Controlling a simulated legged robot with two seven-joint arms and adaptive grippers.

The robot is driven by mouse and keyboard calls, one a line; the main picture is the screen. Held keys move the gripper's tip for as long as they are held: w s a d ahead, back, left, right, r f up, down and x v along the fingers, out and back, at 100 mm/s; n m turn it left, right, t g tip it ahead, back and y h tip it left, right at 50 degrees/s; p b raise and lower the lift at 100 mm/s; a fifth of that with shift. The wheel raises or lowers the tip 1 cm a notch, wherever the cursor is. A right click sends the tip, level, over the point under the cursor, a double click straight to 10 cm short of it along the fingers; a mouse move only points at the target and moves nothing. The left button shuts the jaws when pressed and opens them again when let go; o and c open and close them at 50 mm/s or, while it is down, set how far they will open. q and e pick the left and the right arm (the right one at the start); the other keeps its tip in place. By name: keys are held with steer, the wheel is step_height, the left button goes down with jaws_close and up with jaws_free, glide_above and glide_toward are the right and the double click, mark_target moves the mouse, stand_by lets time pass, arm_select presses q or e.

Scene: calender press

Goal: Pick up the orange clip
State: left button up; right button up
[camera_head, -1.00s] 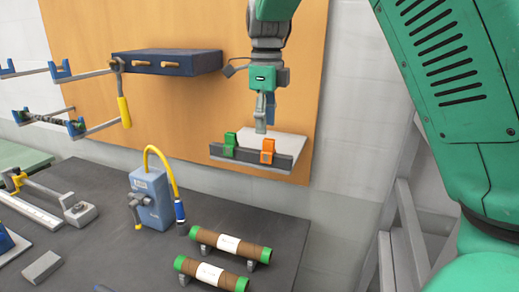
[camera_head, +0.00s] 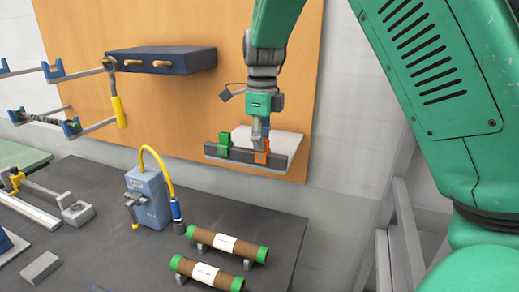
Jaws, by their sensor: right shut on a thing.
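The orange clip (camera_head: 262,152) sits on the dark front rail of a small wall shelf (camera_head: 222,152), to the right of a green clip (camera_head: 225,143). My right gripper (camera_head: 261,141) points down from above, with its fingers at the orange clip. It is shut on the clip, and the fingers hide the clip's upper part. The clip is still at the rail; I cannot tell whether it has lifted at all. My left gripper is not in view.
A dark blue peg block (camera_head: 170,62) is on the wooden board at upper left, with a yellow-handled tool (camera_head: 118,111) hanging beside it. Below are a blue device (camera_head: 147,197) with a yellow hose and two brown rolls (camera_head: 228,243) on the dark table.

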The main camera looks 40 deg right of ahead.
steer(key=shift+s+d, duration=0.25)
steer(key=shift+d, duration=0.1)
jaws_close()
steer(key=shift+a, duration=0.1)
steer(key=shift+w+a, duration=0.1)
steer(key=shift+w+r, duration=0.1)
steer(key=shift+r, duration=0.2)
step_height(320, 180, up, 9)
steer(key=shift+r+b, duration=0.2)
steer(key=shift+b, duration=0.25)
steer(key=shift+f, duration=0.1)
